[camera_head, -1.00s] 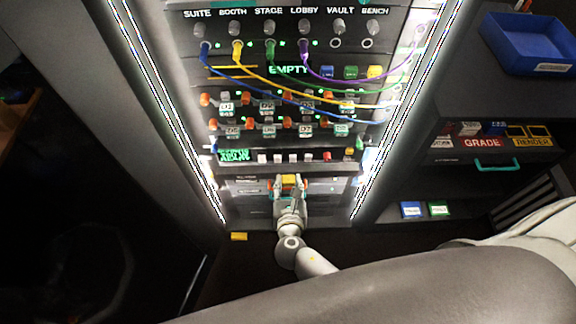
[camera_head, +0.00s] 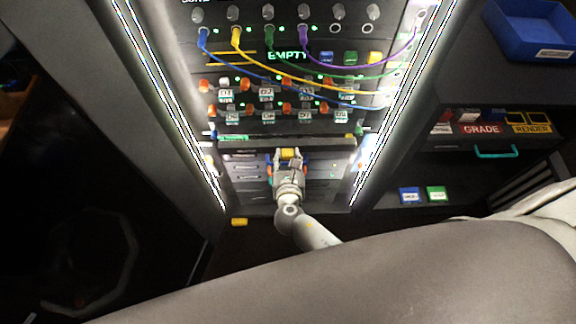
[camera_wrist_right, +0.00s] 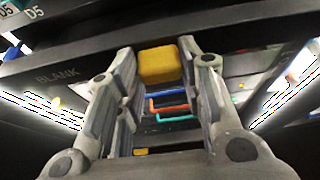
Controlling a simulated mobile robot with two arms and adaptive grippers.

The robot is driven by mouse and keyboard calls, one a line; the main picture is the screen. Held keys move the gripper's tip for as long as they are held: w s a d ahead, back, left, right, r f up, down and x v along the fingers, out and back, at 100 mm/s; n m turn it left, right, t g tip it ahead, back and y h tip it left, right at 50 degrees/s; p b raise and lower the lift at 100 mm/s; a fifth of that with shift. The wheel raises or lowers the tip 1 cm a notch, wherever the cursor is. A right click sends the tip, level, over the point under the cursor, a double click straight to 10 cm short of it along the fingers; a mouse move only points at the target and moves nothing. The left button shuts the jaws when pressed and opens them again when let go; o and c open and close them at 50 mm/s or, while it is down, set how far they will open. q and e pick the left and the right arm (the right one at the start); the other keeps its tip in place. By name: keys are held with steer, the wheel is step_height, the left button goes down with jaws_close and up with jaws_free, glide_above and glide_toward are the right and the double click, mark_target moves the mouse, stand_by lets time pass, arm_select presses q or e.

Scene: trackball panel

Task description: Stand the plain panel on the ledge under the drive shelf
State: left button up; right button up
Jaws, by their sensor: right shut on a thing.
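The plain panel (camera_head: 245,145) is a wide dark plate marked BLANK, which also shows in the wrist view (camera_wrist_right: 60,75). It spans the rack opening in front of the drive drawers. My right gripper (camera_head: 288,160) is shut on its yellow grip block (camera_wrist_right: 160,65), with a finger on each side. The panel's upper edge covers most of the row of small buttons seen above it earlier. The drive drawers (camera_head: 325,185) show below the panel, with blue, orange and teal handles in the wrist view. I cannot make out the ledge or whether the panel touches it. My left gripper is not in view.
Bright light strips (camera_head: 180,110) line both sides of the rack. Patch cables (camera_head: 300,80) hang across its upper part. A small yellow block (camera_head: 239,221) lies low in front. A side cabinet at right holds a blue tray (camera_head: 530,35) and blue and green boxes.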

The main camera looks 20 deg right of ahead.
mark_target(287, 140)
steer(key=shift+w+d, duration=0.15)
steer(key=shift+w, duration=0.4)
steer(key=shift+w+d, duration=0.15)
steer(key=shift+w, duration=0.35)
steer(key=shift+r+p, duration=0.1)
steer(key=shift+p, duration=0.35)
stand_by(0.8)
steer(key=w+d, duration=0.2)
steer(key=w, duration=0.4)
steer(key=shift+w+b, duration=0.3)
steer(key=shift+w, duration=0.1)
stand_by(2.2)
steer(key=o, duration=1.3)
steer(key=shift+s, duration=0.15)
steer(key=v, duration=1.2)
steer(key=shift+a, duration=0.1)
